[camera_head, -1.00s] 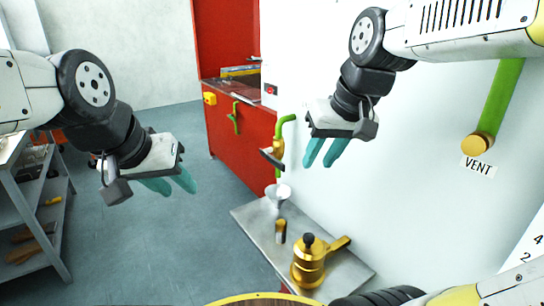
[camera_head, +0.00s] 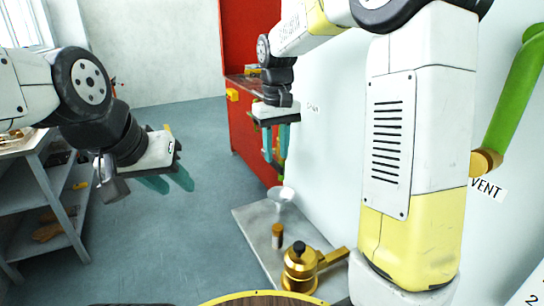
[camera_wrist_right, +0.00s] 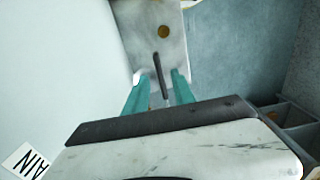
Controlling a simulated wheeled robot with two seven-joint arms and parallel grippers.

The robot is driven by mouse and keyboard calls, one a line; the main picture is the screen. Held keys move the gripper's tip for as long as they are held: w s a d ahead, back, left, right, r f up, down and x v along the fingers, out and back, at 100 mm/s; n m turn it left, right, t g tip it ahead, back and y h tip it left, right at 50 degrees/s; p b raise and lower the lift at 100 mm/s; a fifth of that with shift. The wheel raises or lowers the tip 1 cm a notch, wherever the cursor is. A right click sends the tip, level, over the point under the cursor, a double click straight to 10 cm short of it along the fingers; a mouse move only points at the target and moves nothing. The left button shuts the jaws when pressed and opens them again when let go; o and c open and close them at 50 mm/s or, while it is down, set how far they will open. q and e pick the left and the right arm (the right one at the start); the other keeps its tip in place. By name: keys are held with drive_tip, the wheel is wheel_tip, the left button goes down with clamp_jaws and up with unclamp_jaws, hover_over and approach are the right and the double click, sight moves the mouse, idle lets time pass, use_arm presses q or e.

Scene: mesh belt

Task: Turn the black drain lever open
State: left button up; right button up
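The black drain lever (camera_wrist_right: 160,76) shows in the right wrist view as a thin dark bar between the two teal fingers of my right gripper (camera_wrist_right: 158,86). The gripper is open, with a gap on both sides of the bar; contact is not visible. In the head view my right gripper (camera_head: 276,143) points down by the white wall and hides the lever. A DRAIN label (camera_wrist_right: 26,162) is partly in the right wrist view. My left gripper (camera_head: 168,182) is open and empty over the floor at the left.
A red cabinet (camera_head: 246,145) stands behind. A shelf (camera_head: 52,213) is at the left. Open floor lies between.

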drive_tip(key=shift+f, duration=1.45)
clamp_jaws()
idle(0.3)
